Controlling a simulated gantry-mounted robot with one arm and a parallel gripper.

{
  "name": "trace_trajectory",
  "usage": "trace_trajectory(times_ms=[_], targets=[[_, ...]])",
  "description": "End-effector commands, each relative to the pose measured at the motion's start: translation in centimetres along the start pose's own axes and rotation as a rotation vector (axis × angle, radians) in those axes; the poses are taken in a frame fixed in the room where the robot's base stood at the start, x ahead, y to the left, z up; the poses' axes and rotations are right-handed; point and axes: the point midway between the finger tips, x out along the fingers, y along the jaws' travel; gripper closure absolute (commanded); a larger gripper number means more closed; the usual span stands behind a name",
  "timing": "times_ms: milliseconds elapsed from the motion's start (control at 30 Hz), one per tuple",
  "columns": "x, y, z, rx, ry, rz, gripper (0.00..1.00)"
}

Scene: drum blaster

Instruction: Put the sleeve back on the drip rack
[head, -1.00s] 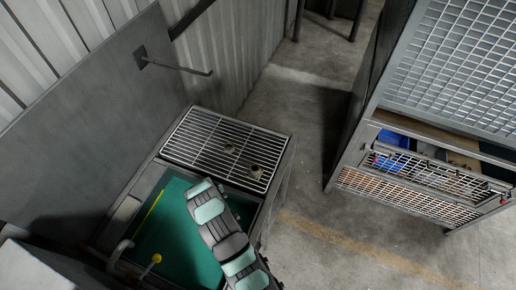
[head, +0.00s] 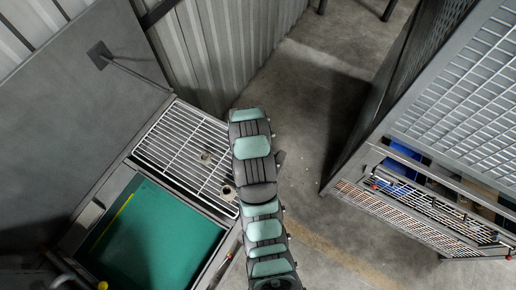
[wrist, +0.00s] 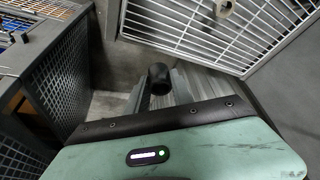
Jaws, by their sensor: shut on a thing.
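The drip rack (head: 172,140) is a white wire grid at the left of my arm in the head view; it also fills the upper right of the wrist view (wrist: 262,35). In the wrist view a dark, round-ended cylinder, seemingly the sleeve (wrist: 158,76), sticks out past the dark front edge of my gripper (wrist: 158,96). My gripper is shut on it, to the left of the rack in that view. The fingertips are mostly hidden, and my arm covers them in the head view.
A green tray surface (head: 160,235) lies in front of the rack. A thin metal arm (head: 135,72) juts from the grey panel above it. A mesh cage with shelves (head: 420,190) stands at the right. Bare floor (head: 315,130) lies between.

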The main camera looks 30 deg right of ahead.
Motion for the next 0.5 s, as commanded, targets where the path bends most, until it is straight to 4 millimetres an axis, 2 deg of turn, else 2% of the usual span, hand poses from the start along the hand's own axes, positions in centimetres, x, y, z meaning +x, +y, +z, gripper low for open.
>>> trace_trajectory(times_ms=[500], targets=[[9.2,0.0,3.9,0.001,-0.003,0.000,1.00]])
